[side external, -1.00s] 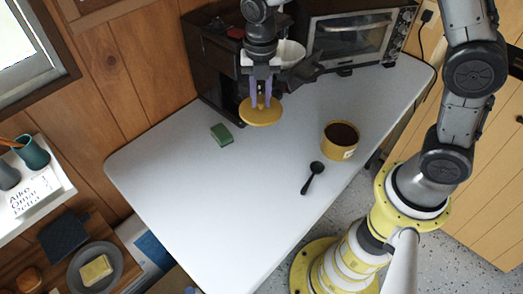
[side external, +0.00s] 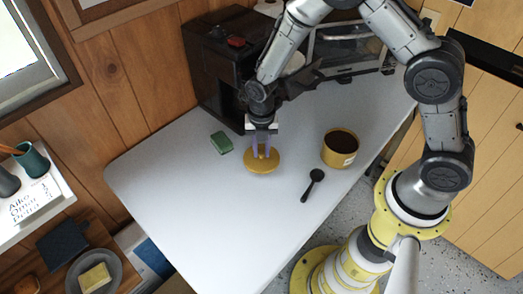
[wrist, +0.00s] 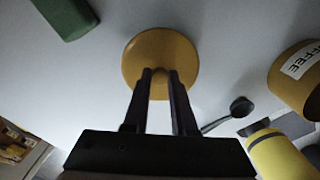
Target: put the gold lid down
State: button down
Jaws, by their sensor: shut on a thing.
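The gold lid (side external: 262,163) is a round disc with a knob, low over the white table or on it; I cannot tell whether it touches. My gripper (side external: 262,150) points down and is shut on the lid's knob. In the wrist view the lid (wrist: 160,55) lies flat beyond the fingertips of my gripper (wrist: 161,80). The gold coffee canister (side external: 340,150) stands open to the right, with dark contents. It also shows at the right edge of the wrist view (wrist: 297,75).
A green block (side external: 221,142) lies to the left of the lid. A black scoop (side external: 314,183) lies between lid and canister, nearer the front. A black coffee machine (side external: 225,65) and a toaster oven (side external: 345,48) stand at the back. The table's front left (side external: 200,215) is clear.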

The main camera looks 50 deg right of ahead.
aim_at(261, 153)
jog(key=shift+f, duration=0.45)
jog(key=shift+f, duration=0.1)
jog(key=c, duration=0.7)
grip_release()
notch_tip(261, 153, up, 12)
jog(key=shift+r, duration=0.15)
jog(key=shift+r, duration=0.1)
